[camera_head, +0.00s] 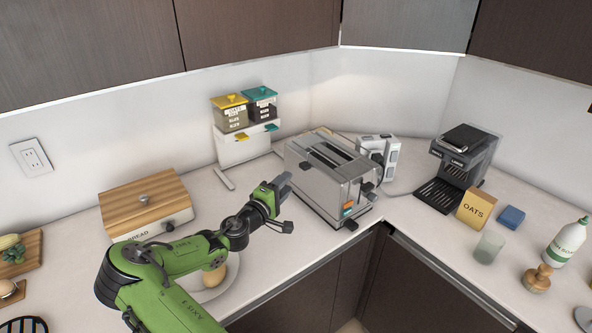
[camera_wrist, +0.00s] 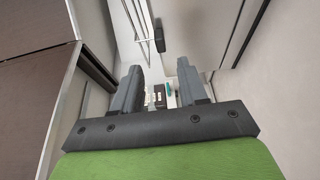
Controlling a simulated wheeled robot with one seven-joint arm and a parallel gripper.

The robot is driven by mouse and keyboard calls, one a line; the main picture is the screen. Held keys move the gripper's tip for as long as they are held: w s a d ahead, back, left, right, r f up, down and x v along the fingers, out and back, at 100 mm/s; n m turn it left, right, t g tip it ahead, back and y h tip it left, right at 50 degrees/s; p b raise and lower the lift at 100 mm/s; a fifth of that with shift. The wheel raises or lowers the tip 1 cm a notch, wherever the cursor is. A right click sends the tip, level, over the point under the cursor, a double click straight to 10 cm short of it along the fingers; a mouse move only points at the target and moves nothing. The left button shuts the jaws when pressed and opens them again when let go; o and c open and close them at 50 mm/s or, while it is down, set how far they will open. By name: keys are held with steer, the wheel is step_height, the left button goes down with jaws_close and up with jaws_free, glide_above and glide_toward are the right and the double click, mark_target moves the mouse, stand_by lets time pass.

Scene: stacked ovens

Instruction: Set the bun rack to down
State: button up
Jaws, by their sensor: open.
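The silver toaster (camera_head: 318,188) stands on the counter in the middle of the head view, with dark slots (camera_head: 334,154) along its top. I cannot clearly pick out the bun rack or tell its position. A dark knob (camera_wrist: 158,36) on a shiny metal surface shows beyond the fingertips.
A dispenser (camera_head: 245,142) with yellow and teal lids stands behind my gripper. A wooden-lidded bread box (camera_head: 147,208) and a plate (camera_head: 212,290) are left. A coffee machine (camera_head: 458,168) and oats box (camera_head: 475,210) stand right. The counter's front edge is close to the toaster.

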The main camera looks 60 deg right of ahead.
mark_target(302, 168)
steer(key=d, duration=0.9)
steer(key=shift+s, duration=0.4)
jaws_close()
